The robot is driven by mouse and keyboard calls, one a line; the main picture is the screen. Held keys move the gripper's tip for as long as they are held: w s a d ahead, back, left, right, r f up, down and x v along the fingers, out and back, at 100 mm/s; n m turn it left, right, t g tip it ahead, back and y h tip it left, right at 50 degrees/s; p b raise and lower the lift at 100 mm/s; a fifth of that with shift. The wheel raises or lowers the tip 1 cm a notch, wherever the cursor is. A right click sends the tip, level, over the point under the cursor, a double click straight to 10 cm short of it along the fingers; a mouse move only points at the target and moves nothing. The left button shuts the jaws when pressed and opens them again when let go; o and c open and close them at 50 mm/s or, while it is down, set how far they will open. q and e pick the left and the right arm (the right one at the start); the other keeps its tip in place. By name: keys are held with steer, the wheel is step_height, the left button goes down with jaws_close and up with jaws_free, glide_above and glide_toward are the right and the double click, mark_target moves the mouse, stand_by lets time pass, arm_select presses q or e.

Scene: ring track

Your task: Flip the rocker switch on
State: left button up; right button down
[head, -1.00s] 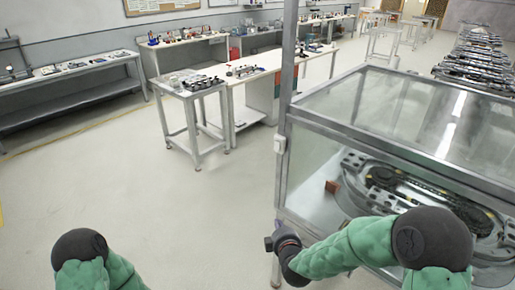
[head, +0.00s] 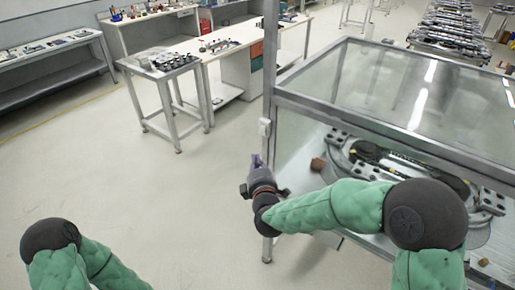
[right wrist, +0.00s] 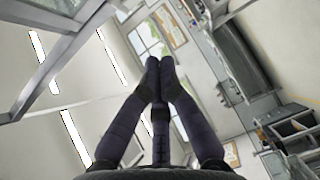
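The rocker switch appears as a small white box (head: 265,128) on the front corner post of the glass-walled enclosure; its rocker is too small to read as on or off. My right gripper (head: 256,160) is just below the box in the head view, pointing up, with a visible gap between them. In the right wrist view its two dark fingers (right wrist: 160,66) meet at the tips, with nothing between them. The switch cannot be made out in the right wrist view. My left arm shows at the bottom left of the head view, but its gripper is out of frame.
The enclosure (head: 375,133) with its metal frame stands right beside my right arm. Inside are a ring track (head: 385,160) and a reddish-brown block (head: 318,164). A small metal table (head: 140,70) with parts stands further back. The floor to the left is clear.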

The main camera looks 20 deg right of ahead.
steer(key=b, duration=0.1)
glide_toward(263, 130)
steer(key=w+a+f, duration=0.2)
steer(key=w+a, duration=0.2)
steer(key=shift+w+d+f+b, duration=0.2)
steer(key=shift+w+d+b, duration=0.4)
steer(key=shift+w+d, duration=0.9)
